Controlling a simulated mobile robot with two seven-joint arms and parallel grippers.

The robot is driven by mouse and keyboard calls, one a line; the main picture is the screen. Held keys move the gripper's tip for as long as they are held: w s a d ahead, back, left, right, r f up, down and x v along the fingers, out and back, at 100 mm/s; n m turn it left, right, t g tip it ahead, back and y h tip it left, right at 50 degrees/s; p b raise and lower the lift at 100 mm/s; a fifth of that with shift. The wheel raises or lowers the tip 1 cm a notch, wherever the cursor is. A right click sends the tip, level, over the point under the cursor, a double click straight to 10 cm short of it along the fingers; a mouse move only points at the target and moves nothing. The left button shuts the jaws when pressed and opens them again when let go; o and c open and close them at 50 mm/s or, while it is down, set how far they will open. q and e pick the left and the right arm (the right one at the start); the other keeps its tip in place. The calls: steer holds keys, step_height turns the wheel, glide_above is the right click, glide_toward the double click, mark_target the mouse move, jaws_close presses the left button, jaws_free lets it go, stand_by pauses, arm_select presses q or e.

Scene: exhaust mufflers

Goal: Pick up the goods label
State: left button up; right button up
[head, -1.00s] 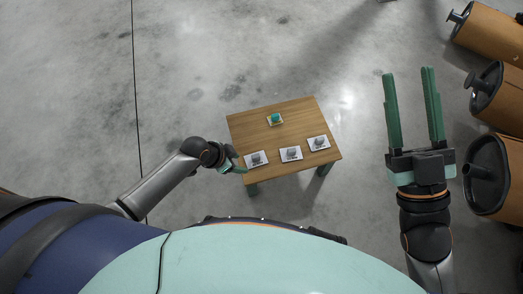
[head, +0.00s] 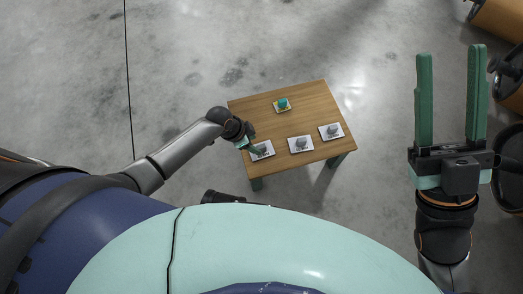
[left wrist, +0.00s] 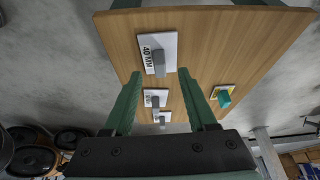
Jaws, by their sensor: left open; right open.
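Three white goods labels, each with a grey block on it, lie along the table's near side: left (head: 262,150), middle (head: 300,144) and right (head: 331,131). A yellowish label with a teal block (head: 283,105) lies at the far side. In the left wrist view one white label (left wrist: 146,41) reads "40 MM"; the yellowish label (left wrist: 226,90) is on the right. My left gripper (head: 252,146) is at the left label, open and empty; its fingers (left wrist: 159,73) point over the tabletop. Contact cannot be told. My right gripper (head: 452,50) is open and empty, right of the table.
The small wooden table (head: 265,122) stands on a bare concrete floor (head: 190,60). Brown cylindrical mufflers (head: 508,95) stand at the right edge, close to my right gripper. The tabletop between the near labels and the far label is clear.

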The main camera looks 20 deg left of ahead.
mark_target(259, 147)
arm_select(q)
steer(key=shift+b+x, duration=2)
steer(key=shift+x, duration=0.7)
steer(key=shift+r, duration=0.15)
jaws_close()
